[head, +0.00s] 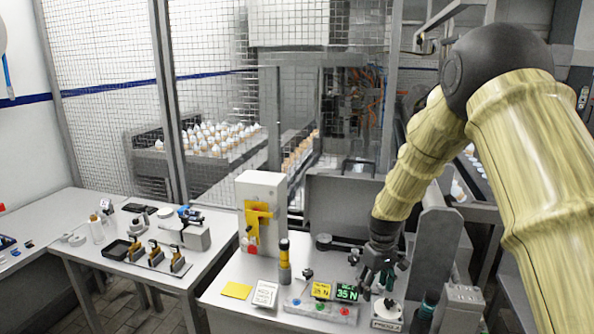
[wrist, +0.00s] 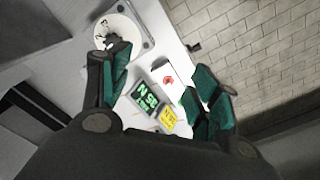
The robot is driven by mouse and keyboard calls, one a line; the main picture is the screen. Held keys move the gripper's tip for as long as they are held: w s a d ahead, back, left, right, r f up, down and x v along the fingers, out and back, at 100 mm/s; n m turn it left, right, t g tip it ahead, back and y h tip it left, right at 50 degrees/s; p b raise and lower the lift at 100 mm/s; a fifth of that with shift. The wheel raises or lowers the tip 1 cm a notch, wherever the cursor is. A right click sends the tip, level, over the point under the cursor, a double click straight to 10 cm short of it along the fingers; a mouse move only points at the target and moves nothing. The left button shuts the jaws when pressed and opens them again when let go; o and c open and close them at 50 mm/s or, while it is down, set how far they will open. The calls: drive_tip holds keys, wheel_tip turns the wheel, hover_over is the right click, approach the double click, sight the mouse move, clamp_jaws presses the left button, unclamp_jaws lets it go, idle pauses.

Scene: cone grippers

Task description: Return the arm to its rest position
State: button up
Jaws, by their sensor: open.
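My arm, in a pale yellow sleeve, reaches down from the right in the head view. The display (wrist: 146,99) and a yellow label (wrist: 168,117) show below and between the fingers. A round white dial (wrist: 117,36) lies beyond the left finger, partly hidden by it.
A white box with a yellow bracket (head: 258,215) stands behind a black and yellow cylinder (head: 284,262). A grey post (head: 434,250) and a grey block (head: 463,305) stand right of my gripper. A mesh fence (head: 110,60) closes off the back. The left table (head: 90,240) holds several small tools.

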drive_tip(key=s+f+m, duration=0.3)
drive_tip(key=s+f, duration=2.1)
drive_tip(key=f, duration=0.2)
drive_tip(key=s+f+m, duration=0.1)
drive_tip(key=s+f, duration=0.1)
drive_tip(key=s, duration=1)
drive_tip(key=s+f+m, duration=0.1)
drive_tip(key=s+f, duration=0.1)
drive_tip(key=s, duration=1.1)
drive_tip(key=shift+s, duration=0.15)
drive_tip(key=shift+d, duration=0.1)
